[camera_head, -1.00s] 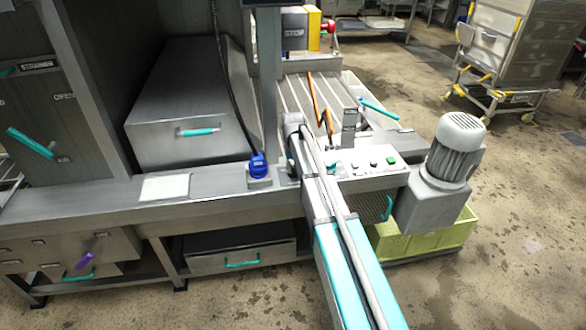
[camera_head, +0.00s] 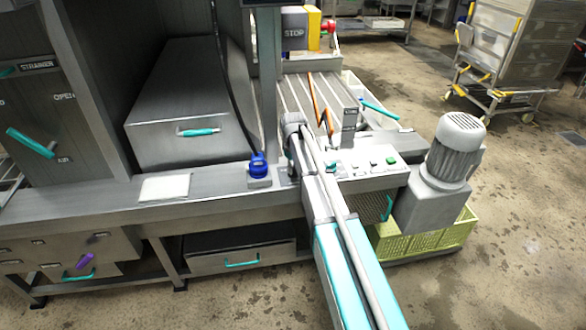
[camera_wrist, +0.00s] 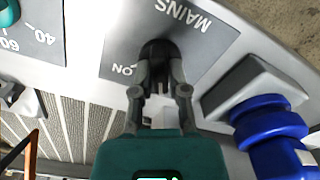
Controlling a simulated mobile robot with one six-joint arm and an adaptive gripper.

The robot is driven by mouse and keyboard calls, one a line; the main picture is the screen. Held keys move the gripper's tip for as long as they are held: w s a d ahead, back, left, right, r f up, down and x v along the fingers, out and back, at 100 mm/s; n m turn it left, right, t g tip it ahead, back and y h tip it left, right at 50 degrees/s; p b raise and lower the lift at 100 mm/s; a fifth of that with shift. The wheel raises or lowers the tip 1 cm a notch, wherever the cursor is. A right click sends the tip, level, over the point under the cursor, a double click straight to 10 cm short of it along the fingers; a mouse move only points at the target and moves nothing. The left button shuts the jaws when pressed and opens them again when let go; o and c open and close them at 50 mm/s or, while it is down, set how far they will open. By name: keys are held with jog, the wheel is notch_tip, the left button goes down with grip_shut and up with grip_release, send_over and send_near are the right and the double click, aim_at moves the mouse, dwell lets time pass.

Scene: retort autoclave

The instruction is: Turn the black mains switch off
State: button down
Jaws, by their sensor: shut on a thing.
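The black mains switch (camera_wrist: 158,50) sits on a grey plate (camera_wrist: 190,30) lettered MAINS and ON, upside down in the wrist view. The ON mark is to the left of the knob. My gripper (camera_wrist: 160,75) is shut on the switch, with one finger on each side of it. The fingers cover part of the knob, so its exact pointing is hard to tell. In the head view my own arm hides the switch and the gripper's fingertips.
A blue plug-like fitting (camera_head: 258,166) stands close beside the switch, and shows in the wrist view (camera_wrist: 270,125). A control panel with small buttons (camera_head: 376,163) and a grey motor (camera_head: 455,150) are to the right. A black cable (camera_head: 228,90) hangs nearby.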

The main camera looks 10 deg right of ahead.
jog(key=shift+n, duration=1.7)
jog(key=c, duration=0.6)
grip_release()
jog(key=shift+c, duration=0.2)
jog(key=shift+m, duration=0.4)
